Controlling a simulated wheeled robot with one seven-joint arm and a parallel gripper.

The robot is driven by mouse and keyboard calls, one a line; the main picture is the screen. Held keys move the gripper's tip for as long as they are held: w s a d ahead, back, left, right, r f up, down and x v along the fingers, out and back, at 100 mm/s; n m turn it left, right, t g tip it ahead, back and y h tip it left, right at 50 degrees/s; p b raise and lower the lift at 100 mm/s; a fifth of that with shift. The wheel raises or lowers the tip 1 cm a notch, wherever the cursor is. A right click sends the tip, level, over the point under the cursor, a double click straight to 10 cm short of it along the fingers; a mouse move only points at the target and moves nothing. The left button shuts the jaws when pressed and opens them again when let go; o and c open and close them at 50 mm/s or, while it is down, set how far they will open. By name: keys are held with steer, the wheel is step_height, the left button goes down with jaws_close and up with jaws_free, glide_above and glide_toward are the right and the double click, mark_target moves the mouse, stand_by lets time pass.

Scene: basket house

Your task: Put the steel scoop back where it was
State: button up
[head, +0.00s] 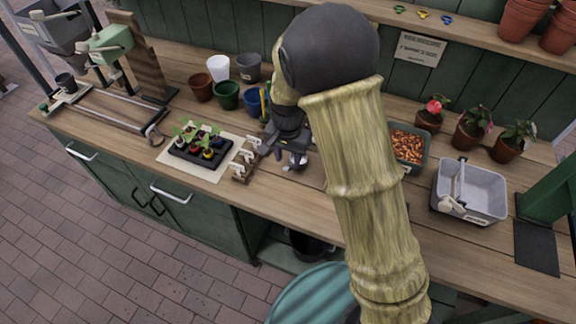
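My gripper (292,160) is low over the middle of the bench, just right of a small rack with pale clips (245,158). My arm covers much of it, and its fingers are small and dark. A small silvery piece shows at its tip; I cannot tell whether this is part of the gripper or the steel scoop. I cannot make out the steel scoop for certain anywhere. A grey tub (487,200) at the right has a pale upright piece and a beige piece at its front left, not clear enough to name.
A black seedling tray (187,150) lies left of the gripper. Several pots, one a white pot (218,68), stand behind it. A bin of brown pellets (408,147) and potted flowers (472,128) are right of my arm. The bench front (290,210) is fairly clear.

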step_height(320, 180, up, 6)
steer(key=shift+s+r, duration=0.1)
stand_by(0.8)
steer(key=s+d+r+n+t, duration=0.1)
steer(key=s+d+n, duration=0.1)
steer(key=s+d, duration=0.4)
steer(key=s+d+r+n+t, duration=0.1)
steer(key=s+d+n, duration=0.1)
steer(key=s+d, duration=0.5)
steer(key=d, duration=0.5)
steer(key=shift+s, duration=0.1)
